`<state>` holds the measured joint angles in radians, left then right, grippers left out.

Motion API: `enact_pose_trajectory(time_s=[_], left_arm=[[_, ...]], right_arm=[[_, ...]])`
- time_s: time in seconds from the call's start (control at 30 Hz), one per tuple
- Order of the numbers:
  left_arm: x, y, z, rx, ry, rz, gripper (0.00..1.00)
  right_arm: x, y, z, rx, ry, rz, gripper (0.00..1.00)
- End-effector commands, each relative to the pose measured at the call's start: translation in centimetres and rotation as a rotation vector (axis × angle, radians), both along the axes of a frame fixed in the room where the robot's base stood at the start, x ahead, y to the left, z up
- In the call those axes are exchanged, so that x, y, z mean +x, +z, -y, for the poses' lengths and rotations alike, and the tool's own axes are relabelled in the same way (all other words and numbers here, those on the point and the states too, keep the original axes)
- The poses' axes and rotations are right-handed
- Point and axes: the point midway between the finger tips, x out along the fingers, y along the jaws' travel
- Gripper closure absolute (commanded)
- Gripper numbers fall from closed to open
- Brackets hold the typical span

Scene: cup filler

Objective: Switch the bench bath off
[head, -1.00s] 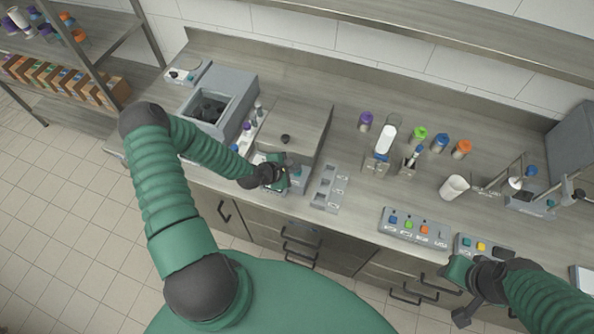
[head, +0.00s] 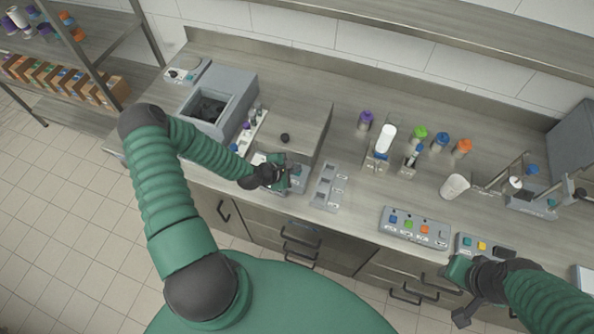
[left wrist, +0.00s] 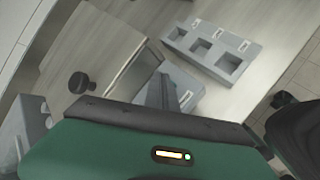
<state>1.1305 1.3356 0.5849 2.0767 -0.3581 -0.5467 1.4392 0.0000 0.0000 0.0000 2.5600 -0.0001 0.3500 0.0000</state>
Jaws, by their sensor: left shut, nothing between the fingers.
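A lidded box with a black knob (head: 285,138), which looks like the bench bath, stands left of the middle of the bench. Its flat top (head: 300,122) is closed. A small grey control block (head: 299,180) sits at its front; it also shows in the left wrist view (left wrist: 184,88). My left gripper (head: 290,173) is shut and empty, right at this block. Its dark finger (left wrist: 168,92) seems to be against or just above the block; contact is unclear, and the switch itself is hidden. My right gripper (head: 458,290) hangs at the front edge, far right.
A grey slotted holder (head: 327,187) stands just right of the control block. An open grey tub (head: 215,105) is to the left. Button panels (head: 414,226), a white cup (head: 454,187) and several coloured-cap bottles (head: 420,134) stand to the right.

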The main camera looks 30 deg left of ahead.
Motion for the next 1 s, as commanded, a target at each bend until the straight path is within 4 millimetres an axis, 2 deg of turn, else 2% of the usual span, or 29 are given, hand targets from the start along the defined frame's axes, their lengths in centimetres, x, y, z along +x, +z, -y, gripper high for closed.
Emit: enact_pose_trajectory(time_s=[0.67,0.83,1.0], left_arm=[[0.0,-0.6,0.0,-0.001,0.001,0.000,1.00],[0.0,-0.3,0.0,-0.001,0.001,0.000,1.00],[0.0,0.8,0.0,0.000,0.001,0.001,1.00]], right_arm=[[0.0,-0.5,0.0,0.000,0.000,0.000,0.64],[0.0,-0.2,0.0,0.000,0.000,0.000,0.64],[0.0,0.7,0.0,0.000,0.000,0.000,0.64]])
